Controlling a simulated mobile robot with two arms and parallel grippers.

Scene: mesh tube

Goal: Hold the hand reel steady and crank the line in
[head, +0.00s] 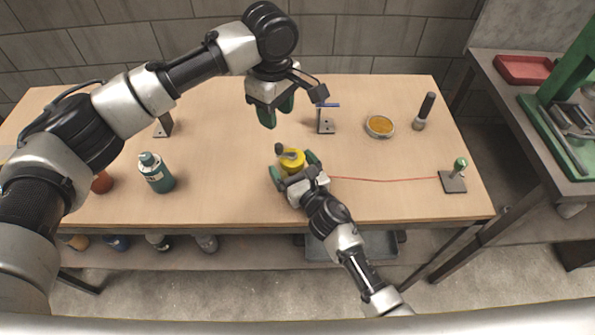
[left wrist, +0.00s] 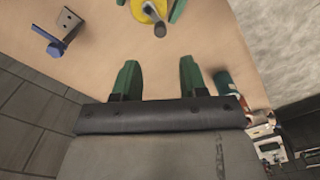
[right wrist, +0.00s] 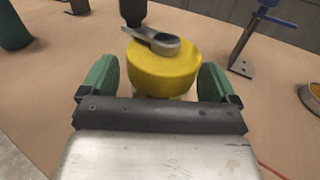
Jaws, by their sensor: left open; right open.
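The yellow hand reel (head: 293,161) stands on the wooden table near its front middle. It has a grey crank arm with a dark knob (right wrist: 132,12) on top. My right gripper (head: 292,172) is open, with its green fingers on either side of the reel, as the right wrist view (right wrist: 158,80) shows; I cannot tell whether they touch it. A red line (head: 385,180) runs right from the reel to a small post (head: 454,178) with a green top on a dark base. My left gripper (head: 277,110) is open and empty above the table, behind the reel; the reel also shows in the left wrist view (left wrist: 150,10).
A blue-handled bracket (head: 326,122), a dish of orange contents (head: 380,125) and a black-handled tool (head: 424,111) stand behind the line. A teal bottle (head: 156,172) is at left. A second bench (head: 500,85) is at right.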

